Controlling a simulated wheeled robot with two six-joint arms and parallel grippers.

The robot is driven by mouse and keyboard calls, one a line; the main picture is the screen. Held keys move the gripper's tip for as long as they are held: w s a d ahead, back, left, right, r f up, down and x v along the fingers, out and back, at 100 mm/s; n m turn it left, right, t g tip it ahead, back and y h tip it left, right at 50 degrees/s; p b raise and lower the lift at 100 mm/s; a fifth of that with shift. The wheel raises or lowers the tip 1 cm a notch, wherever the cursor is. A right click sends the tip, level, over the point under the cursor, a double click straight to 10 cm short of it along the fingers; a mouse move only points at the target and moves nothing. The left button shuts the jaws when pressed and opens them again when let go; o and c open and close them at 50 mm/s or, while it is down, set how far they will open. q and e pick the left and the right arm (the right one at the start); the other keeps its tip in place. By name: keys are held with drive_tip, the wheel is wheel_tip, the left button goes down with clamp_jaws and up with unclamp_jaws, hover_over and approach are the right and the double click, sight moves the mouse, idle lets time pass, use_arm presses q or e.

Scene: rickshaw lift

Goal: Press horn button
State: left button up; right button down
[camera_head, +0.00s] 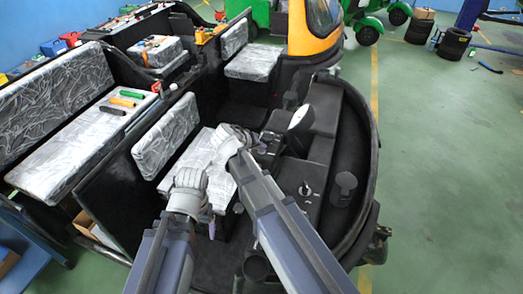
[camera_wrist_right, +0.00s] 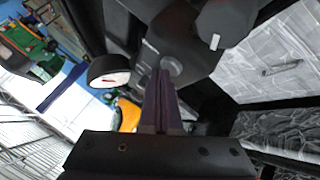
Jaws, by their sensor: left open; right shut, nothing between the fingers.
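In the right wrist view, my right gripper (camera_wrist_right: 164,78) is shut and empty. Its dark purple fingertips are beside a small round grey knob (camera_wrist_right: 172,66) on a dark housing, which may be the horn button. I cannot tell whether they touch it. In the head view, my right gripper (camera_head: 258,148) is over the rickshaw's front cabin near the handlebar area, its tips mostly hidden. My left gripper (camera_head: 212,228) is open, low over the front seat area, partly hidden by its wrist. The horn button cannot be made out in the head view.
The curved black front body (camera_head: 366,150) encloses the cabin. Tools lie on the rear seat (camera_head: 75,140).

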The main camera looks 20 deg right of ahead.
sight(260, 153)
idle(0.5)
drive_tip(key=shift+r+p, duration=0.8)
drive_tip(key=shift+p, duration=0.05)
wheel_tip(260, 153, up, 5)
drive_tip(key=p, duration=0.5)
idle(0.6)
